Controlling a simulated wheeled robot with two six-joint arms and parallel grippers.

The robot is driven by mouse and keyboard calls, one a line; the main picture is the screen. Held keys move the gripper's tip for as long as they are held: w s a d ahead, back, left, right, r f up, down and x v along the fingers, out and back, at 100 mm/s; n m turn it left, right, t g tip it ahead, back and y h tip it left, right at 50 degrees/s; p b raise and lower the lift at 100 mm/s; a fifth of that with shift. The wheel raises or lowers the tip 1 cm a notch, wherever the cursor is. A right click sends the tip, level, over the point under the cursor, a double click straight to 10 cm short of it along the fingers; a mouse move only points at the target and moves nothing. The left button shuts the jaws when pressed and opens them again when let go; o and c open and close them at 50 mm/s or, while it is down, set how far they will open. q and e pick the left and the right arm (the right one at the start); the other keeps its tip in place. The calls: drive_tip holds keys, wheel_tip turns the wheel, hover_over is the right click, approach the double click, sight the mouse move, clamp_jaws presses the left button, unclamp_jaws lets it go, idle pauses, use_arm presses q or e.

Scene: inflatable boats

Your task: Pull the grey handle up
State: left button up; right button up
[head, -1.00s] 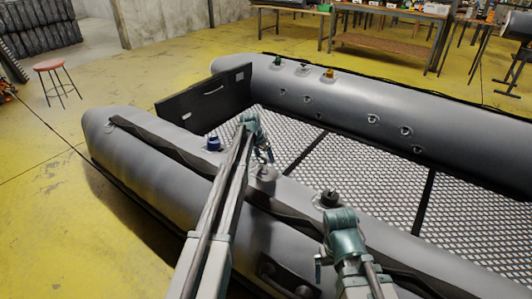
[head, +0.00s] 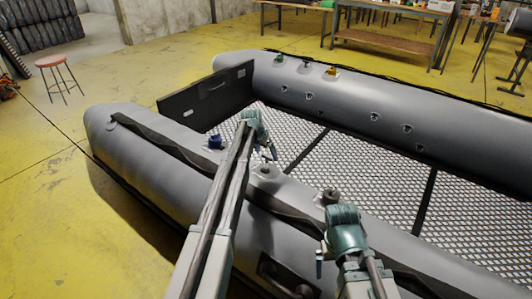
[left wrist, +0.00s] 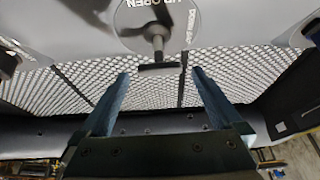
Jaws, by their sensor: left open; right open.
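The grey handle (left wrist: 157,45) shows in the left wrist view as a short stem with a dark crossbar, standing on a round plate with the lettering "OPEN". In the head view, a grey fitting (head: 265,170) on the near tube, just below my left gripper (head: 270,152), appears to be this handle. In the left wrist view my left gripper (left wrist: 162,84) is open. Its two blue fingers point toward the handle, with the crossbar between their lines and apart from both. My right gripper (head: 338,238) is over the near tube, its fingers mostly hidden by its wrist.
A blue cap (head: 215,142) and a dark round fitting (head: 328,195) sit on the near tube (head: 150,165). A black strap (head: 170,148) runs along it. The mesh floor (head: 380,185) inside the boat is clear. The far tube (head: 350,100) carries several fittings.

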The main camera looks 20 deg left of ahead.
use_arm(q)
drive_tip(key=p+v, duration=1.1)
drive_tip(key=v, duration=0.2)
drive_tip(key=shift+p, duration=0.3)
drive_tip(key=shift+w+a, duration=0.1)
drive_tip(key=shift+w, duration=0.05)
drive_tip(key=b+x, duration=1.2)
drive_tip(key=x, duration=0.1)
drive_tip(key=shift+f+b, duration=0.25)
drive_tip(key=shift+b, duration=0.1)
drive_tip(key=shift+r, duration=0.2)
